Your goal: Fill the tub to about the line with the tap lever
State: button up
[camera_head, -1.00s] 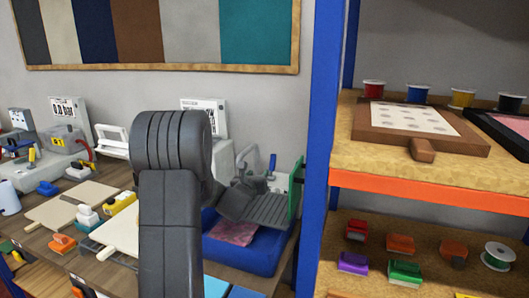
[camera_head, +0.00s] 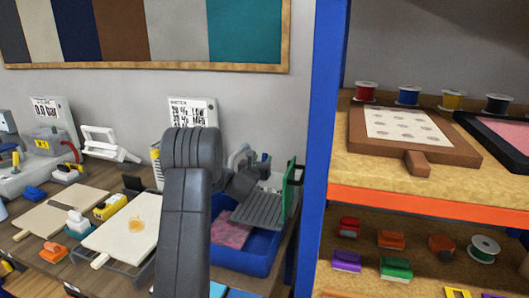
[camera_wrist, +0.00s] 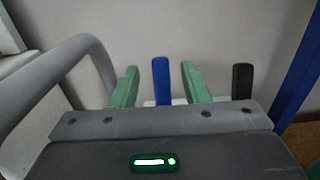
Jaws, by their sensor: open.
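The blue tub (camera_head: 272,262) stands on the bench right of my arm, with a pink patch (camera_head: 232,234) visible inside. I cannot make out a fill line or water level. A grey ridged board (camera_head: 258,209) sits over part of the tub. The blue tap lever (camera_wrist: 161,80) stands upright in the wrist view, between the two green fingers of my open gripper (camera_wrist: 160,84), with gaps on both sides. A black lever (camera_wrist: 242,80) stands just right of the right finger. In the head view my arm hides most of the tap area.
A grey curved pipe (camera_wrist: 95,60) rises left of the fingers in the wrist view. A blue shelf post (camera_head: 327,150) stands close right of the tub. Cream boards (camera_head: 122,228) and small coloured blocks crowd the bench to the left. A wall stands behind.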

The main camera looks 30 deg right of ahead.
aim_at(264, 156)
jog(key=shift+p+x, duration=0.7)
jog(key=shift+x, duration=1.45)
grip_shut()
